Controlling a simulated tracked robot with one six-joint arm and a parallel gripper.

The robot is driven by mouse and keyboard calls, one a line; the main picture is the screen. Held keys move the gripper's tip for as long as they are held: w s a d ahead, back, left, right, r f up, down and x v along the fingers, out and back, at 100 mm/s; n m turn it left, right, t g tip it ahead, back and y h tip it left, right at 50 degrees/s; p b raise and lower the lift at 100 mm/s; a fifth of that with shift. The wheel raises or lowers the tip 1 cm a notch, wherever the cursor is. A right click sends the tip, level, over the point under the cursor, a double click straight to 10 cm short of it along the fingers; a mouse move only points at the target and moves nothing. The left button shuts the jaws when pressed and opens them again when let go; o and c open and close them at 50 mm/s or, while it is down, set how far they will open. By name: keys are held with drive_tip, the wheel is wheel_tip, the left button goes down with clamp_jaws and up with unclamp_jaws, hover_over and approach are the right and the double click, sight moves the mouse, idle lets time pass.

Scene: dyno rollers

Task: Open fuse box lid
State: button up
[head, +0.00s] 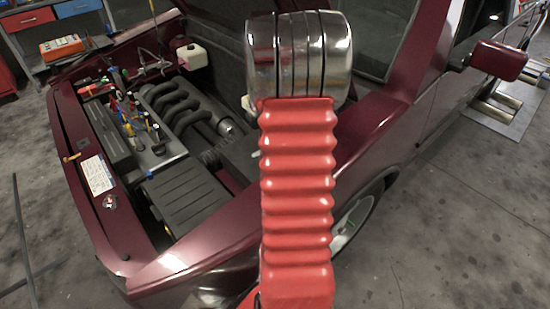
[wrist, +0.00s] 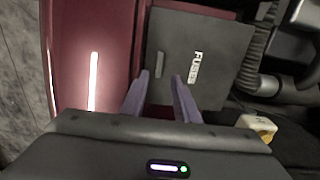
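The fuse box lid (wrist: 215,50) is a flat dark grey panel marked "FUSES" in the wrist view. It looks closed, and a small raised bar or handle (wrist: 160,62) stands on it, left of the lettering. My gripper (wrist: 160,82) is open, its two purple-grey fingers apart over the lower part of the lid. The bar lies between and just beyond the fingertips in the picture. I cannot tell whether the fingers touch the lid. In the head view my red arm stands in front of the car, and my gripper is hidden.
The maroon fender (wrist: 95,40) runs along the lid's left side. A ribbed hose (wrist: 257,45) and dark pipes lie to the right. A pale yellow-white part (wrist: 257,126) is at lower right. The head view shows the open engine bay with a black engine (head: 165,145).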

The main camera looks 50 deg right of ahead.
wheel_tip(320, 180, down, 9)
drive_tip(key=shift+r, duration=0.1)
idle(0.3)
drive_tip(key=shift+c, duration=0.4)
clamp_jaws()
